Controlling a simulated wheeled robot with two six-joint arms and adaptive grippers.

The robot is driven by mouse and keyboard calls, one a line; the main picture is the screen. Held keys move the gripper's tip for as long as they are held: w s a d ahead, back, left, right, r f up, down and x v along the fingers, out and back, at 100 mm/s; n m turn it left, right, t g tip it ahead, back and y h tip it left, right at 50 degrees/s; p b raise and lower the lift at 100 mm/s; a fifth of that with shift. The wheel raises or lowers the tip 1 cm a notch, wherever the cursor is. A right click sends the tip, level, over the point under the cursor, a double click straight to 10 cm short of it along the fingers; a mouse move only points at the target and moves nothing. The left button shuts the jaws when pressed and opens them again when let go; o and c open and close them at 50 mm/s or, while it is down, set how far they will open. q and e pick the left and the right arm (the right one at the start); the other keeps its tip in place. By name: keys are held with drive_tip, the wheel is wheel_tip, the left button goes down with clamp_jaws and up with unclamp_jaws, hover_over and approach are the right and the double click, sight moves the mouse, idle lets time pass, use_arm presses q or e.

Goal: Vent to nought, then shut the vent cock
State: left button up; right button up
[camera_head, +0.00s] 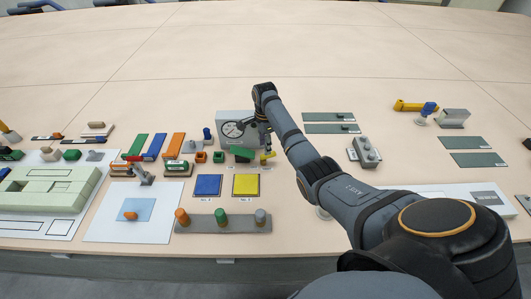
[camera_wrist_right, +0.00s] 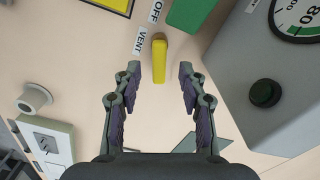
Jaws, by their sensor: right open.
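The vent cock's yellow handle (camera_wrist_right: 159,60) shows in the right wrist view beside the labels VENT (camera_wrist_right: 140,41) and OFF (camera_wrist_right: 155,11). My right gripper (camera_wrist_right: 160,78) is open, with the near end of the handle seen between its fingertips and a gap on both sides. I cannot tell its height over the handle. In the head view the yellow handle (camera_head: 267,156) lies just below my right gripper (camera_head: 259,140). The dial gauge (camera_head: 233,129) is on the grey box; its needle is too small to read. The wrist view cuts off the gauge (camera_wrist_right: 300,16). My left gripper is out of view.
A green block (camera_wrist_right: 192,14) lies beyond the handle. Blue (camera_head: 208,185) and yellow (camera_head: 245,184) pads lie in front. The table's back is clear.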

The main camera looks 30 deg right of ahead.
wheel_tip(320, 180, down, 4)
drive_tip(key=shift+a+f, duration=0.1)
drive_tip(key=shift+f, duration=0.3)
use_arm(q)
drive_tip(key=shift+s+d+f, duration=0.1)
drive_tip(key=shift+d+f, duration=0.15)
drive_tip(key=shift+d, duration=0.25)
use_arm(e)
clamp_jaws()
